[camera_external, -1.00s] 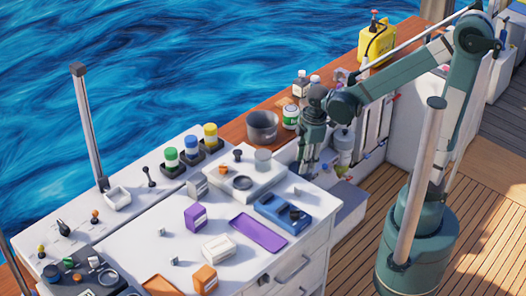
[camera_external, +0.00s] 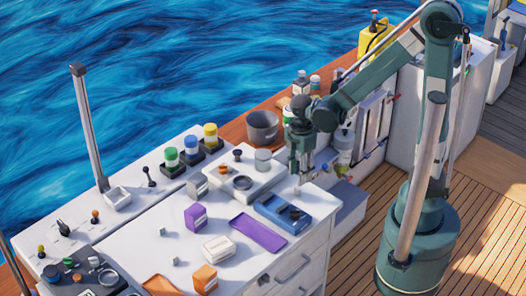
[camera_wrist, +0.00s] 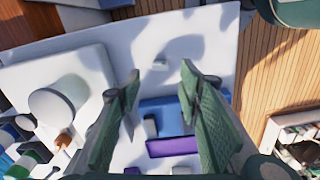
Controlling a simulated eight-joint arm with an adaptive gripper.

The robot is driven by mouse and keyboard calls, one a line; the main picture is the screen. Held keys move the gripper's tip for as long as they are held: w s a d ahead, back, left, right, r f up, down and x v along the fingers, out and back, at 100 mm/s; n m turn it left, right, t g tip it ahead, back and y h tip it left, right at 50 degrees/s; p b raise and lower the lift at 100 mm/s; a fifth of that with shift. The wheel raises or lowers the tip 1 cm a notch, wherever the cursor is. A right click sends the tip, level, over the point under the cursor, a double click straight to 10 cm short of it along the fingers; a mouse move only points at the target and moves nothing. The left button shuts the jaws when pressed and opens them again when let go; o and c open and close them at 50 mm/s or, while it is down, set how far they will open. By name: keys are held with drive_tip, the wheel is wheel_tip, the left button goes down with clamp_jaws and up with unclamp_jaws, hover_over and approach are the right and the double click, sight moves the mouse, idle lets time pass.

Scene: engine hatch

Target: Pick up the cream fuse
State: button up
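A cream-white block (camera_external: 218,248), the likeliest match for the cream fuse, lies on the white worktop (camera_external: 150,260) between a purple block (camera_external: 195,216) and an orange block (camera_external: 204,279). My gripper (camera_external: 298,178) is away from it, up and to the right, over the worktop's far right corner. In the wrist view my gripper (camera_wrist: 160,72) is open, with both fingers apart and nothing held. The cream-white block is not clearly visible in the wrist view.
A blue tray (camera_external: 270,208) holding a dark round part and a flat purple tray (camera_external: 258,234) lie near my gripper. A raised white plate (camera_external: 222,185) with a grey cylinder (camera_external: 263,158) stands to the left. A metal pot (camera_external: 262,126) stands behind. The front worktop has clear room.

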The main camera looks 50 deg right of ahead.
sight(298, 188)
drive_tip(key=shift+f, duration=0.1)
drive_tip(key=shift+f, duration=1.15)
drive_tip(key=shift+f, duration=0.15)
drive_tip(key=shift+f+b, duration=0.65)
drive_tip(key=shift+f, duration=1.8)
drive_tip(key=c, duration=0.8)
